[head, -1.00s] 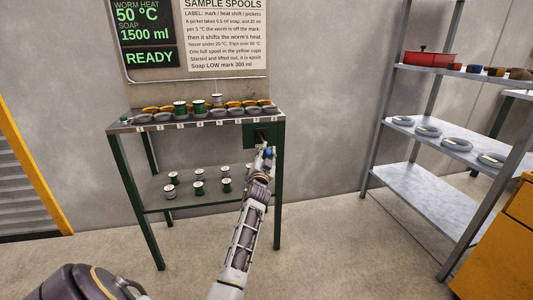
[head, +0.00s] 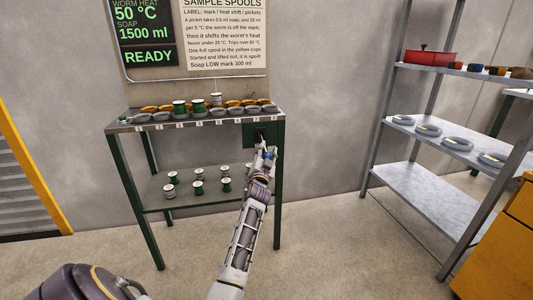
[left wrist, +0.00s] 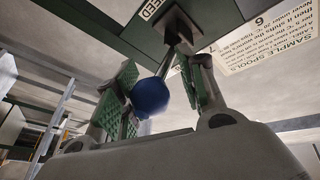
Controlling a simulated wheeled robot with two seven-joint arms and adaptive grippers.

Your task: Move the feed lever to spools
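The feed lever is a stem with a blue ball knob (left wrist: 151,96), coming out of a dark square mount under a FEED label in the left wrist view. In the head view its dark green panel (head: 250,135) is at the right front of the spool stand. My left gripper (head: 265,150) is at this panel and hides most of the lever. In the left wrist view its two green-padded fingers (left wrist: 160,90) stand apart on either side of the knob. The knob overlaps the left pad; a gap shows by the right one, and contact is unclear. My right gripper is not in view.
The stand's top shelf (head: 125,127) holds grey and yellow cups and several spools; more spools stand on its lower shelf (head: 155,197). A sign board (head: 225,88) hangs behind. A metal rack (head: 400,183) stands right, with a yellow cabinet (head: 500,245) before it.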

